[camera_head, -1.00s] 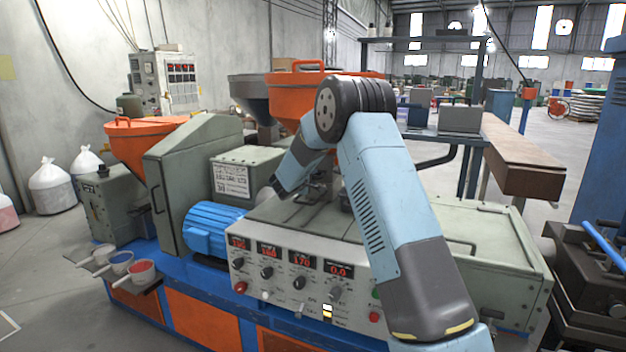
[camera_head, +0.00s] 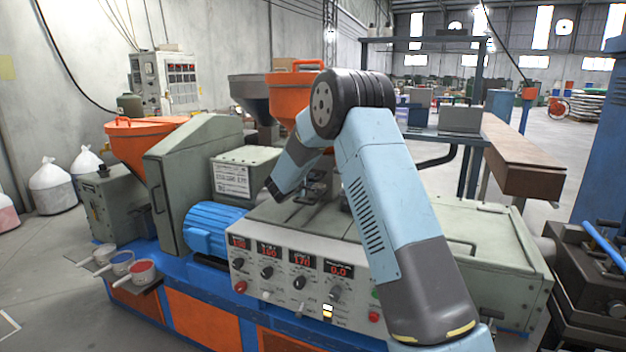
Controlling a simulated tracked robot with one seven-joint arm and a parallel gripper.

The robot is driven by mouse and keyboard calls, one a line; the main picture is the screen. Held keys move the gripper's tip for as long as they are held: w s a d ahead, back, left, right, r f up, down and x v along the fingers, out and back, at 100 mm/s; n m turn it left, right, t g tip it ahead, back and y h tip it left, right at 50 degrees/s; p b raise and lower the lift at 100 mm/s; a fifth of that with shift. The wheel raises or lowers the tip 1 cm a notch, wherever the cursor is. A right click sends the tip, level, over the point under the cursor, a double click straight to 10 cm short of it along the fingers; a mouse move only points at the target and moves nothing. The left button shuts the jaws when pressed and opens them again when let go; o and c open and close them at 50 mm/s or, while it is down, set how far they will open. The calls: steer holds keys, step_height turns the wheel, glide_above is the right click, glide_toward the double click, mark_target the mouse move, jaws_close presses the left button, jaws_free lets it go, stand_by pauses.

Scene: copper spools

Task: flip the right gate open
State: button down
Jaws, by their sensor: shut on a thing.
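My arm (camera_head: 385,200) rises from the lower right, bends at a dark elbow and reaches down to the left over the green-grey machine (camera_head: 470,245). Its blue wrist (camera_head: 290,170) ends in a dark edge above the machine's top. My gripper (camera_head: 314,185) is small and dark, just right of the wrist, partly hidden by it, and shut on a dark part at the middle of the machine top. That part is at the gate, but the fingertips and the gate's outline are too small to make out clearly.
An orange hopper (camera_head: 290,92) stands close behind my wrist. A blue motor (camera_head: 212,230) lies to the left, below the wrist. The control panel (camera_head: 290,275) faces front. A grey cabinet (camera_head: 185,180) stands at left. The machine top at right is clear.

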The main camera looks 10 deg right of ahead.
steer(key=s+a, duration=0.2)
steer(key=shift+s+f, duration=0.35)
steer(key=c, duration=1.2)
jaws_free()
steer(key=shift+r, duration=0.1)
steer(key=shift+o, duration=0.2)
steer(key=shift+r, duration=0.1)
steer(key=shift+s, duration=0.1)
steer(key=shift+s+a+r, duration=0.1)
steer(key=shift+s+a, duration=0.1)
steer(key=shift+a, duration=0.05)
steer(key=v, duration=1.3)
